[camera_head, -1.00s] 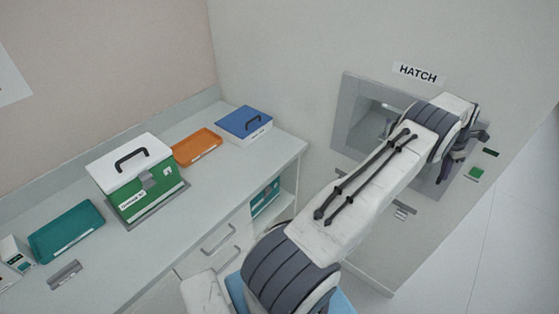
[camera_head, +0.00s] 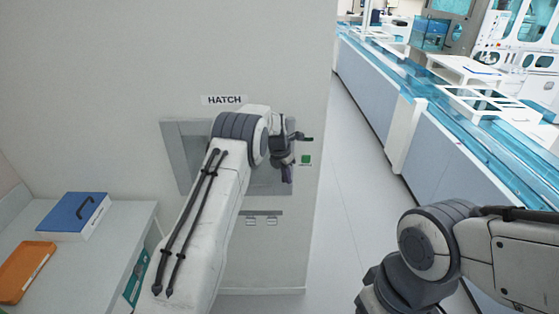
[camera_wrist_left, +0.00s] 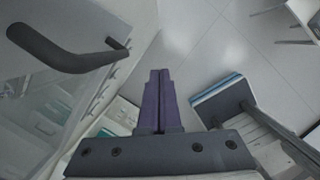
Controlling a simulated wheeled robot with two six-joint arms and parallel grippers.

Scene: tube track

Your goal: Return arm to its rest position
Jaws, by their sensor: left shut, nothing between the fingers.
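My left arm reaches up in front of the hatch (camera_head: 181,160), a grey framed wall panel under a "HATCH" sign (camera_head: 224,100). My left gripper (camera_head: 287,174) hangs before the hatch's right side, just left of a small green button (camera_head: 306,160). In the left wrist view its purple fingers (camera_wrist_left: 158,92) are shut together with nothing between them, and floor shows beyond them. My arm hides the middle of the hatch. My right arm enters at the lower right; its gripper is out of the picture.
A counter at the lower left holds a blue-lidded box (camera_head: 74,215) and an orange tray (camera_head: 24,268). Right of the wall is open floor (camera_head: 345,190), then a long blue-and-white bench (camera_head: 455,160). A dark curved handle (camera_wrist_left: 65,55) shows close in the left wrist view.

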